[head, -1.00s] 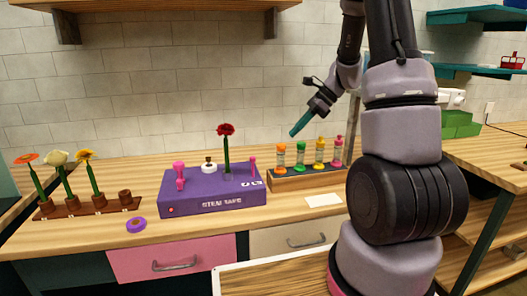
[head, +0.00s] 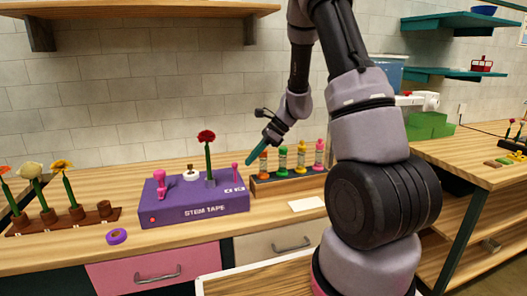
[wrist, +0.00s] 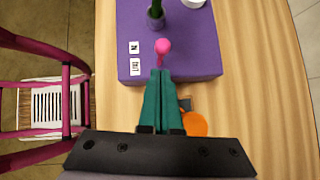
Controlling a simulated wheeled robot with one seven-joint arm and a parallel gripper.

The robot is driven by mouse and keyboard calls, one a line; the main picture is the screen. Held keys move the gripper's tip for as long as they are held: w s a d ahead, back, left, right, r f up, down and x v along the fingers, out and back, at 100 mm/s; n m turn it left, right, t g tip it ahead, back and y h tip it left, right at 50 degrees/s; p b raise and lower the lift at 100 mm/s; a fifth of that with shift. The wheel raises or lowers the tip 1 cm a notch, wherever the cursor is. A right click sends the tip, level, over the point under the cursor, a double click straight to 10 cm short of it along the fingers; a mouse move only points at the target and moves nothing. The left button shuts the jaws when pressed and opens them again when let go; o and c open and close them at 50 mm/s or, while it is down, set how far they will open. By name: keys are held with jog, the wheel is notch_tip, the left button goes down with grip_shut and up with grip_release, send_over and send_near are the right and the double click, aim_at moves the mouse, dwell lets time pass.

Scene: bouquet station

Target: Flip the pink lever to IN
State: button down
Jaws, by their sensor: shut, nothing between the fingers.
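The pink lever (head: 235,171) stands near the right end of the purple stem tape box (head: 208,209). In the wrist view its round pink knob (wrist: 163,46) shows just beyond my fingertips, and its lower part runs down toward them. Two small white labels (wrist: 134,57) lie beside it on the box top; I cannot read them clearly. My gripper (head: 249,164) has teal fingers, shut and empty, to the right of the lever in the head view. Its tips also show in the wrist view (wrist: 160,72). I cannot tell whether they touch the lever.
A red flower (head: 207,138) stands upright in the box, left of the lever. A larger pink handle (head: 160,185) is at the box's left. A wooden rack (head: 290,179) of coloured bottles stands close behind my gripper. A purple tape roll (head: 117,236) lies at front left.

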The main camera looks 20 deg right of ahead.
aim_at(233, 166)
jog(key=shift+w+a, duration=0.15)
jog(key=shift+a, duration=0.75)
jog(key=shift+a+h, duration=0.3)
jog(key=shift+h, duration=0.1)
jog(key=shift+a+r, duration=0.1)
jog(key=shift+a, duration=0.05)
jog(key=shift+a+r+h, duration=0.25)
jog(key=shift+a+h, duration=0.75)
jog(key=shift+h, duration=0.1)
jog(key=shift+a, duration=1)
jog(key=shift+d, duration=0.1)
jog(key=shift+f, duration=0.1)
